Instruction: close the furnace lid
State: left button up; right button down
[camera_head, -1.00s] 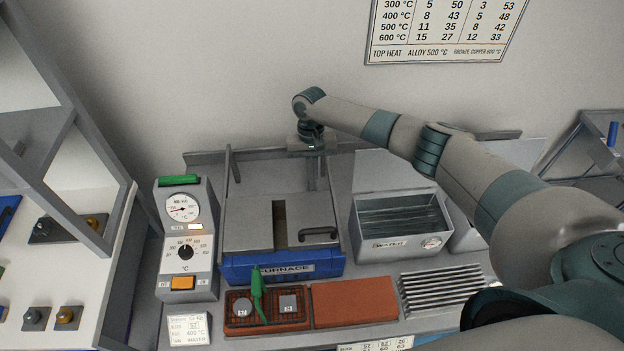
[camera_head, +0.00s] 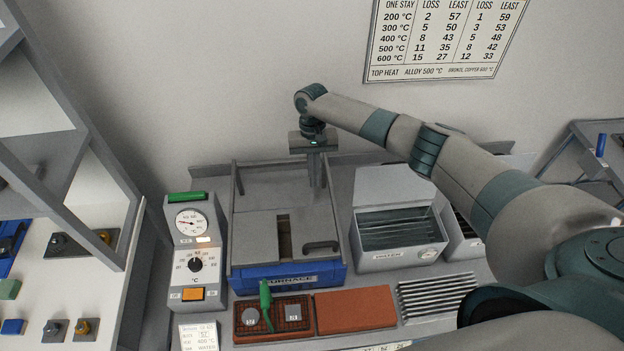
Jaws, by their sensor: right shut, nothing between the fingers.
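The furnace (camera_head: 290,281) is a blue box with a grey top, in the middle of the head view. The grey lid (camera_head: 310,222), with a black handle (camera_head: 321,246), covers the right part of the top. A narrow dark gap shows between the lid and the grey panel (camera_head: 254,240) on the left. My right gripper (camera_head: 315,183) points down, shut and empty, at the rear of the furnace, behind the lid. I cannot tell whether its fingertips touch anything. My left gripper is not in view.
A control box (camera_head: 194,250) with dials stands left of the furnace. A water tank (camera_head: 400,240) stands to the right. In front are a tray (camera_head: 273,321) holding two samples and green tongs (camera_head: 266,302), a red brick slab (camera_head: 355,310) and a ribbed rack (camera_head: 440,297).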

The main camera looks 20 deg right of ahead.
jog(key=v, duration=0.2)
jog(key=shift+w+r, duration=0.1)
jog(key=shift+r, duration=0.3)
jog(key=shift+w+d, duration=0.1)
